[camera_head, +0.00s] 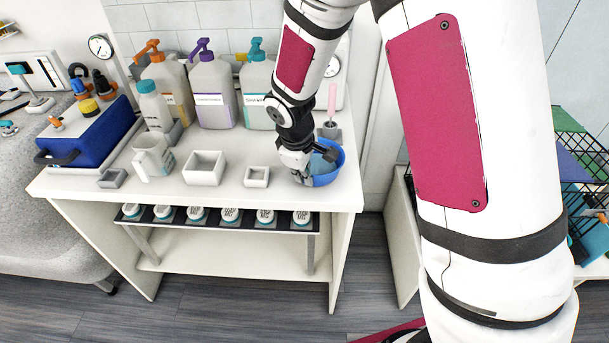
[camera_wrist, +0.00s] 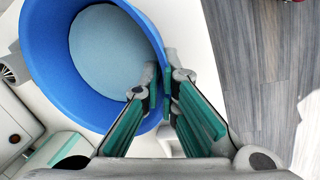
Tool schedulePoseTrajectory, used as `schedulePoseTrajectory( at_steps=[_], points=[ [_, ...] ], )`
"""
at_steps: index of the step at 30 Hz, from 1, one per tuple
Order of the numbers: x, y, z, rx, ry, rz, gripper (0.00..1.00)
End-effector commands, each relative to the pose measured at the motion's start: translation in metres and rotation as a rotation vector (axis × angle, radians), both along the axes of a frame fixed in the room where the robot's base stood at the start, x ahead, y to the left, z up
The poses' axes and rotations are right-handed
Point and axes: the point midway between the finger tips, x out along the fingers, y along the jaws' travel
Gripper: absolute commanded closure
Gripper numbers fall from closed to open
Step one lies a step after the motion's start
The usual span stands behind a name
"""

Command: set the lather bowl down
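The lather bowl (camera_head: 327,178) is blue and round, at the right end of the white counter in the head view. In the wrist view the bowl (camera_wrist: 48,62) fills the upper left, upright, with a pale blue-grey round inside. My gripper (camera_head: 314,163) reaches down from above at the bowl's rim. In the wrist view my gripper (camera_wrist: 166,85) has one teal-padded finger inside the bowl and one outside, closed on its wall. I cannot tell whether the bowl's base touches the counter.
A small white square dish (camera_head: 257,177) and a larger square one (camera_head: 205,168) stand left of the bowl. Pump bottles (camera_head: 212,95) line the back. A pink-handled brush (camera_head: 331,112) stands behind the bowl. The counter's right edge (camera_head: 358,190) is close.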

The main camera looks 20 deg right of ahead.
Motion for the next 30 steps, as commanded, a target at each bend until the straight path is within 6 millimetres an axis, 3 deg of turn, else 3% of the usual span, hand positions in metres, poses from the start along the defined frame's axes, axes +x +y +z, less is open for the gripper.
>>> schedulePoseTrajectory(
  at_steps=[13, 16, 26, 30],
  points=[
    [0.001, 0.000, -0.011, 0.000, -0.002, -0.001, 1.00],
    [0.000, 0.000, -0.010, 0.000, -0.002, -0.001, 0.75],
    [0.000, 0.000, -0.009, 0.000, -0.002, -0.001, 0.75],
    [-0.001, 0.002, 0.003, 0.002, -0.006, 0.000, 0.75]
  ],
)
